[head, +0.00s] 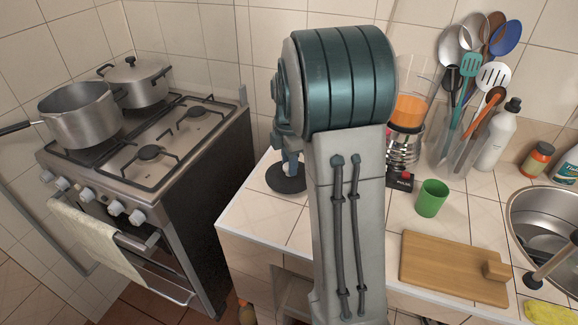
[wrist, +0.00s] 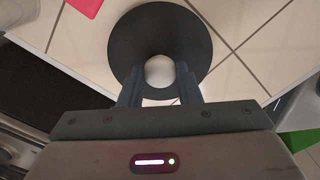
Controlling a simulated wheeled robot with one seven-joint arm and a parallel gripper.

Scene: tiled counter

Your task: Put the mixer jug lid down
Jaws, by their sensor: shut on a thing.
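The mixer jug lid is a round black disc (head: 284,181) with a pale round knob. In the head view it is flat, at the left part of the tiled counter, left of my arm. My gripper (head: 291,158) is above it, pointing down. In the wrist view my gripper (wrist: 159,78) is shut on the knob of the lid (wrist: 125,45). I cannot tell whether the lid touches the counter or hangs just above it. The mixer (head: 408,148) with its jug (head: 412,106), orange inside, stands behind my arm, partly hidden.
A stove (head: 150,150) with two pots stands left, across a gap from the counter's edge. A green cup (head: 432,198), a cutting board (head: 455,267), a utensil holder (head: 452,150) and a sink (head: 518,215) are to the right.

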